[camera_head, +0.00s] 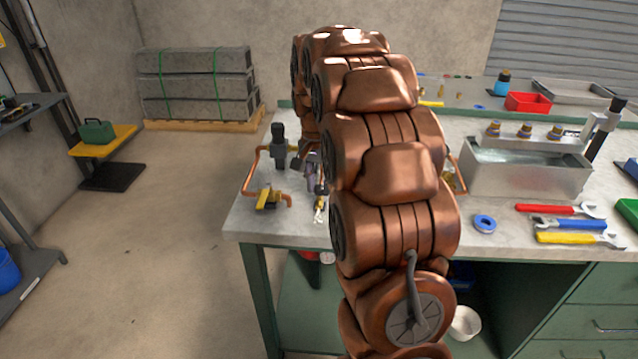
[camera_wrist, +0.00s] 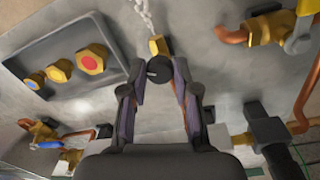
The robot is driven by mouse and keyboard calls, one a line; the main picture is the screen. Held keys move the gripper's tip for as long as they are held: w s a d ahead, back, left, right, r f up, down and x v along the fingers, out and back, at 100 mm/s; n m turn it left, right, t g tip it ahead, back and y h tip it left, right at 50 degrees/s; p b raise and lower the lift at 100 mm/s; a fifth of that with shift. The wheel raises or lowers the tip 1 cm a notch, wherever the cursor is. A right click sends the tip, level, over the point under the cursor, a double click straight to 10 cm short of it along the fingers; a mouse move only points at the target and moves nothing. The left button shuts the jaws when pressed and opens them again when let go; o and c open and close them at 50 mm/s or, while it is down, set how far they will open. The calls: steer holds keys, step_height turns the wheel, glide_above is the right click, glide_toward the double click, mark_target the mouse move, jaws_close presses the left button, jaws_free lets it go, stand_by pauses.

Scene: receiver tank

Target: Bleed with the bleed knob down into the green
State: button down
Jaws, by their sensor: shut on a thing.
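In the wrist view the bleed knob appears to be the small black round knob (camera_wrist: 159,69), with a brass fitting (camera_wrist: 157,46) just beyond it. My gripper (camera_wrist: 160,76) has its two fingers closed in on the knob from both sides. In the head view my gripper (camera_head: 311,176) shows only in part over the bench's left part, beside my copper arm. The arm hides most of the receiver tank area and the knob there. I cannot make out a gauge or its green zone in either view.
Copper pipe (camera_wrist: 303,100) and a dark valve body (camera_wrist: 268,136) lie right. Wrenches (camera_head: 560,210) and a water tank (camera_head: 524,176) stand on the bench's right.

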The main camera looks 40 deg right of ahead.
mark_target(317, 187)
steer(key=c, duration=0.9)
jaws_free()
steer(key=shift+o, duration=0.2)
step_height(317, 187, up, 12)
steer(key=shift+w, duration=0.25)
steer(key=shift+a, duration=0.15)
